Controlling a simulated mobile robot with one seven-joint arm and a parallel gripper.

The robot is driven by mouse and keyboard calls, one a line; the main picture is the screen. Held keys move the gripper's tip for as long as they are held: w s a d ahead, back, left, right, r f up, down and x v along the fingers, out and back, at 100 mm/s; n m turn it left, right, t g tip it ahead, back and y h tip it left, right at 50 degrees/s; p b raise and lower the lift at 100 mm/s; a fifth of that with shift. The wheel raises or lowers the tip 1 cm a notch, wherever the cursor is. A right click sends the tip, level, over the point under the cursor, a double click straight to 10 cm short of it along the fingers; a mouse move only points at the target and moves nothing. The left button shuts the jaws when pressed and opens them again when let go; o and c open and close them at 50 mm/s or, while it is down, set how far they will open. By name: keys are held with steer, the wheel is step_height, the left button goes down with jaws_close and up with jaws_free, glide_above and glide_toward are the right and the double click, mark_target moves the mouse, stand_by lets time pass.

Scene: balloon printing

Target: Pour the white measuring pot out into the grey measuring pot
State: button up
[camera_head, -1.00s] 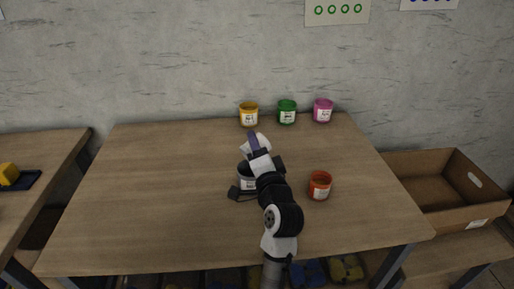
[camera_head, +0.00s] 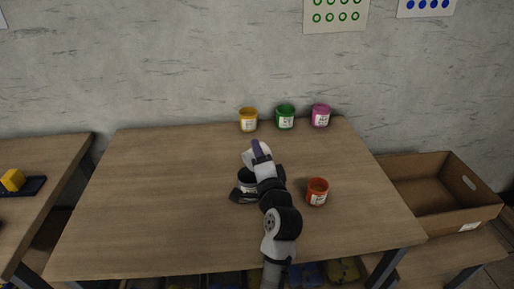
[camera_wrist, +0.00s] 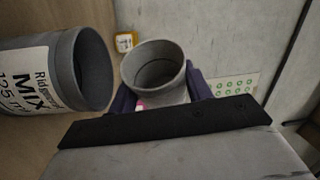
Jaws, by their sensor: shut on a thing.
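My gripper (camera_head: 257,150), with purple fingers, is shut on the white measuring pot (camera_head: 249,159). The white pot is tilted to the left, just above the grey measuring pot (camera_head: 246,184), which stands on the table partly hidden by my arm. In the wrist view the white pot (camera_wrist: 153,71) sits between the purple fingers (camera_wrist: 160,97) with its round mouth showing. The grey pot (camera_wrist: 42,82), labelled MIX, lies to its left there, its open mouth turned towards the white pot. I see no stream between them and cannot tell what either holds.
A red-orange pot (camera_head: 317,192) stands just right of my arm. Yellow (camera_head: 248,120), green (camera_head: 285,117) and pink (camera_head: 320,116) pots line the table's back edge. A cardboard box (camera_head: 440,205) is at the right. The table's left half (camera_head: 160,200) is clear.

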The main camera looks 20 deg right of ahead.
steer(key=shift+f+m, duration=0.15)
steer(key=shift+m, duration=0.15)
steer(key=shift+p, duration=0.45)
steer(key=shift+w+d+r+m+p, duration=0.1)
steer(key=shift+r+m+p, duration=0.15)
steer(key=shift+p, duration=0.3)
steer(key=m+p, duration=0.1)
steer(key=p, duration=0.1)
steer(key=m+g+p, duration=0.1)
steer(key=p, duration=0.1)
steer(key=shift+d+f, duration=0.3)
steer(key=shift+d+f+m+p, duration=0.1)
steer(key=shift+f+m+p, duration=0.25)
steer(key=shift+f+p, duration=0.1)
